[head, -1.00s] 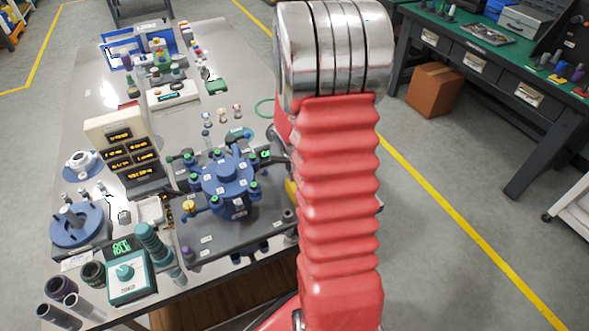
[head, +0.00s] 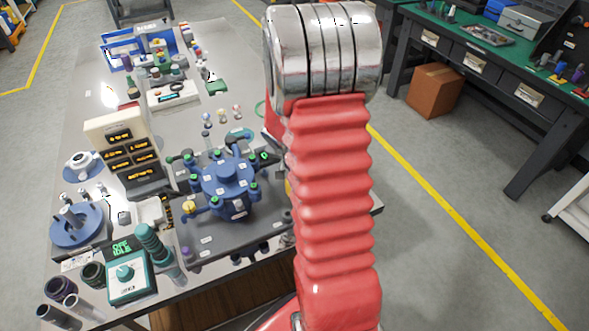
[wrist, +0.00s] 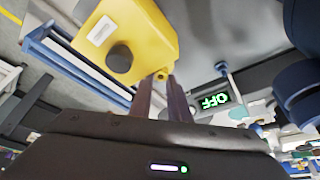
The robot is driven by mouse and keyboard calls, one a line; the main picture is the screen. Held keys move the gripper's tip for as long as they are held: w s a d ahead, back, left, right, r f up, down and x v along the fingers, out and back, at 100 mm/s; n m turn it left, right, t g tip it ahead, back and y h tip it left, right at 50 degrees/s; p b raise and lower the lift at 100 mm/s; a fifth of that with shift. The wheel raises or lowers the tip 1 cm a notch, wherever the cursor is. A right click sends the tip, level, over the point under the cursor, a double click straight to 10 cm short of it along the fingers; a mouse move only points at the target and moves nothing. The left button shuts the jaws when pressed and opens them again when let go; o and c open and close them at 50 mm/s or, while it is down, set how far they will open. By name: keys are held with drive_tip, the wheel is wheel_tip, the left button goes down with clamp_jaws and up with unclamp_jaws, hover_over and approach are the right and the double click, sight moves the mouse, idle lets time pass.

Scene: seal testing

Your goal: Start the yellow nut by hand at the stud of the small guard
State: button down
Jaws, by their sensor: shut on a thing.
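In the wrist view, my gripper (wrist: 160,84) is shut on the yellow nut (wrist: 162,74), a small yellow piece at the fingertips, mostly hidden by them. The yellow guard (wrist: 152,38), a box with a white label, is just beyond the fingertips. A dark round part (wrist: 120,58) stands out from its face, left of the nut; I cannot tell whether it is the stud. Whether the nut touches the guard is unclear. In the head view, my red arm hides the gripper and nearly all of the guard.
A blue flanged vessel (head: 228,174) stands on the grey table beside my arm. A teal control box (head: 127,280) reads OFF and IDLE. In the wrist view, a lit OFF display (wrist: 214,101) and a blue frame (wrist: 75,62) lie near the guard.

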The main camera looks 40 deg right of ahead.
drive_tip(key=shift+s+a+f+m+g, duration=0.3)
drive_tip(key=shift+a+f+m, duration=0.15)
drive_tip(key=shift+m, duration=0.25)
drive_tip(key=c, duration=1.6)
unclamp_jaws()
drive_tip(key=shift+d+r, duration=0.15)
drive_tip(key=shift+r, duration=0.3)
wheel_tip(320, 180, up, 3)
drive_tip(key=shift+s+r, duration=0.15)
drive_tip(key=shift+r, duration=0.05)
drive_tip(key=r, duration=0.5)
drive_tip(key=shift+w+r, duration=0.15)
drive_tip(key=shift+w, duration=0.05)
drive_tip(key=shift+d, duration=0.1)
